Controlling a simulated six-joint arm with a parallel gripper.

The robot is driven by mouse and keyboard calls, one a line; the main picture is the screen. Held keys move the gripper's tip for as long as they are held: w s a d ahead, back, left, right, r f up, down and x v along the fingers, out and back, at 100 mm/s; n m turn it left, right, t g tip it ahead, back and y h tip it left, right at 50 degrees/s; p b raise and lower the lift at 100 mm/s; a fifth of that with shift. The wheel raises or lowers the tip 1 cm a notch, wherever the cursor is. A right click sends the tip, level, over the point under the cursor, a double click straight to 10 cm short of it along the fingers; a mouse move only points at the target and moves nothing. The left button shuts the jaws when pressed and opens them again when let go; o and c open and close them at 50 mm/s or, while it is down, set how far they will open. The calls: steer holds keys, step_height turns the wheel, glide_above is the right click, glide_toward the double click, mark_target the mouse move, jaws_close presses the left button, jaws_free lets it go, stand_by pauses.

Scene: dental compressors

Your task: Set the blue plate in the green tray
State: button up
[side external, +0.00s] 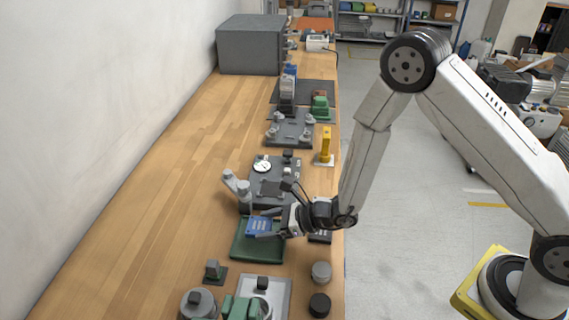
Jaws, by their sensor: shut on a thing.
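The blue plate (259,225) is between the fingers of my gripper (271,224). My gripper reaches in from the right and is shut on the plate. The green tray (257,250) lies on the wooden bench, and the plate shows over its back part. I cannot tell whether the plate touches the tray floor or hangs just above it. Part of the tray's back right is hidden by my gripper.
A dark fixture with a gauge (262,166) stands just behind the tray. A yellow post (326,145) stands further back right. Grey cylinder (321,271) and black cylinder (319,304) stand front right. The bench's left side (150,240) is clear.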

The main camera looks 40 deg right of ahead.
steer(key=shift+f, duration=1.7)
steer(key=shift+f, duration=0.1)
steer(key=o, duration=1.1)
steer(key=shift+o, duration=0.2)
steer(key=shift+s+d+r, duration=0.35)
steer(key=shift+d, duration=0.05)
steer(key=v, duration=1.1)
steer(key=shift+a, duration=0.15)
